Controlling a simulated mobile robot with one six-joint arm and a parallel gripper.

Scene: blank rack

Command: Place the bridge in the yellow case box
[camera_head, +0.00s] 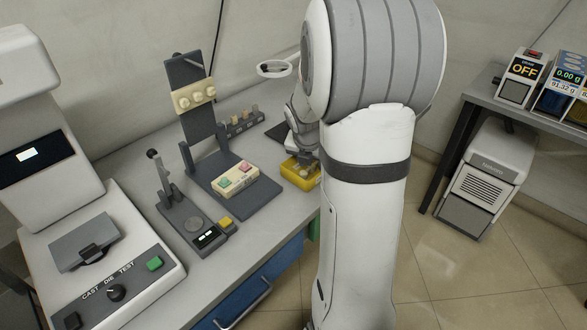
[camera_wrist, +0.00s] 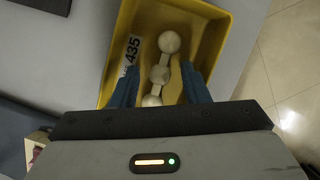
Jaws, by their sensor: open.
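The yellow case box (camera_head: 300,177) stands on the bench near its right edge, partly hidden by my arm. In the wrist view the yellow case box (camera_wrist: 222,62) has a white label reading 435. The bridge (camera_wrist: 160,73), a row of cream rounded lumps, lies inside the box. My gripper (camera_wrist: 160,86) is open over the box, with its blue fingers on either side of the bridge and gaps between. The bridge's near end is hidden by the gripper body. In the head view the bridge is not visible.
A grey stand with a cream block and pink and green pieces (camera_head: 236,180) is left of the box. A small gauge stand (camera_head: 197,225) and a cast test machine (camera_head: 100,265) are farther left. A dark rack (camera_head: 240,122) stands behind. Bare bench surrounds the box's left side.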

